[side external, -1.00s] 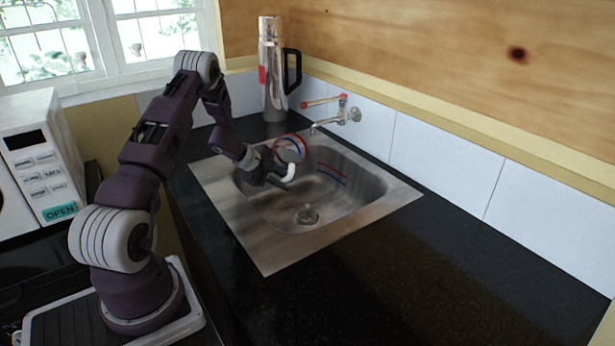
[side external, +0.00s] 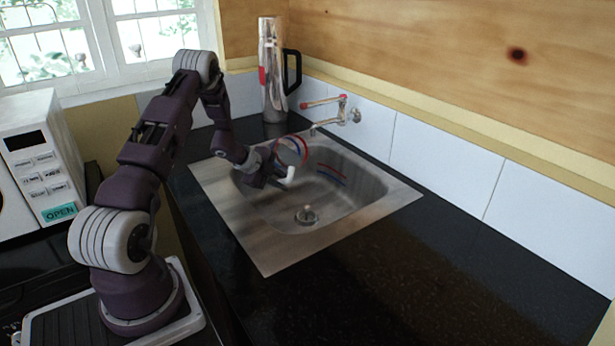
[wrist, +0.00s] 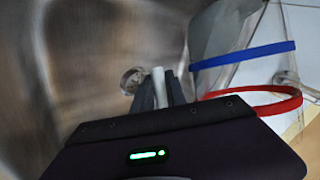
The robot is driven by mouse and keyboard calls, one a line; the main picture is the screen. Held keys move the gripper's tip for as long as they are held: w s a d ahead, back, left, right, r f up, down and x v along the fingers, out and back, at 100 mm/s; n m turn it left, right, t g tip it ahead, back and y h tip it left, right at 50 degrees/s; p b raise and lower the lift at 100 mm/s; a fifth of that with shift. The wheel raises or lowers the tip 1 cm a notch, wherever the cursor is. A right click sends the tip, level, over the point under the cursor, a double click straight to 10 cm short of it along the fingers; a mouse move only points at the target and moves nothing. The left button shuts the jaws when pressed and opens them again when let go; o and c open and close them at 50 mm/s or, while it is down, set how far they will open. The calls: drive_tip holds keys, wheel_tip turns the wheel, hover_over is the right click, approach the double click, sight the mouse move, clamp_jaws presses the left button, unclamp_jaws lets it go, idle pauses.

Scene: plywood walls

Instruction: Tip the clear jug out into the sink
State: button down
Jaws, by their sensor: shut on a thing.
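The clear jug (side external: 297,149) has a red band, a blue band and a white handle. It is held tipped on its side above the far left part of the steel sink (side external: 245,238). My gripper (side external: 282,181) is shut on the white handle. In the wrist view my gripper (wrist: 160,88) has the handle between its fingers. The jug (wrist: 228,30) is at the upper right there, partly cut off by the frame. Its clear walls make any contents hard to tell. The drain (side external: 307,215) is in the basin floor.
A wall tap (side external: 330,112) reaches over the back of the sink, close to the jug. A tall metal flask (side external: 272,75) with a black handle stands behind. A microwave (side external: 38,160) is at the left. The dark counter (side external: 430,270) right of the sink is clear.

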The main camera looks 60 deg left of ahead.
sight(280, 148)
drive_tip(key=shift+a+r+m+y+b, duration=0.55)
drive_tip(key=shift+a+r+m+y, duration=0.1)
drive_tip(key=shift+y, duration=0.45)
idle(0.8)
drive_tip(key=shift+d+r+m+y+b, duration=0.3)
drive_tip(key=shift+r+y, duration=0.1)
drive_tip(key=shift+y, duration=0.2)
idle(0.7)
drive_tip(key=shift+a+r+m+y+b, duration=0.35)
drive_tip(key=shift+r+y+b, duration=0.15)
drive_tip(key=shift+y, duration=0.4)
idle(0.7)
